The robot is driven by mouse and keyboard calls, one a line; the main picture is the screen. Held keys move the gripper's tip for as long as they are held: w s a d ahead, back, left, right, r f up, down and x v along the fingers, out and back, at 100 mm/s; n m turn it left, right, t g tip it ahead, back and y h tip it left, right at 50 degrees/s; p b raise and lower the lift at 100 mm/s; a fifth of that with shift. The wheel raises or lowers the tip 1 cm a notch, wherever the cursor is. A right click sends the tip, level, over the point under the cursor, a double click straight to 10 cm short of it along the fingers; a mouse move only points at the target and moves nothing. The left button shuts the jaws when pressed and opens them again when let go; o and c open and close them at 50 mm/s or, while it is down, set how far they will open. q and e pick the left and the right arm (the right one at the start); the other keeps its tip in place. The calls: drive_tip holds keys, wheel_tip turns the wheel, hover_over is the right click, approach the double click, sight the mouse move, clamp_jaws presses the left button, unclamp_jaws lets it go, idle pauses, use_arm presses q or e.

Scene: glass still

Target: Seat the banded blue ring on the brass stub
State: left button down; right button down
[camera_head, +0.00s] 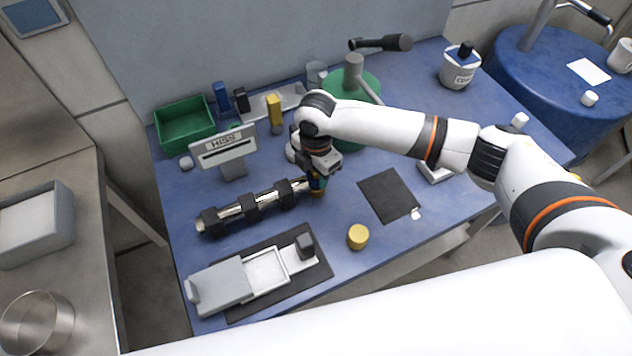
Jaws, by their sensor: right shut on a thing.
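My right gripper (316,180) points down at the right end of a shiny horizontal tube (268,200) held in black clamps. It is shut on a small blue piece with a yellow part, which I take to be the banded blue ring (318,184); the fingers hide much of it. The ring is at or very near the tube's right end. I cannot tell whether it is around the stub, touching it or just beside it. The brass stub cannot be made out clearly there. My left gripper is not in view.
A sign (225,146) stands behind the tube, near a green bin (184,126). A green round base (368,88) stands behind my arm.

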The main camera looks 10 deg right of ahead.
drive_tip(key=shift+f, duration=0.45)
idle(0.3)
drive_tip(key=c, duration=0.8)
unclamp_jaws()
drive_tip(key=shift+o, duration=0.2)
drive_tip(key=shift+r, duration=0.1)
wheel_tip(320, 180, up, 12)
drive_tip(key=shift+f+b, duration=0.1)
drive_tip(key=shift+b, duration=1.15)
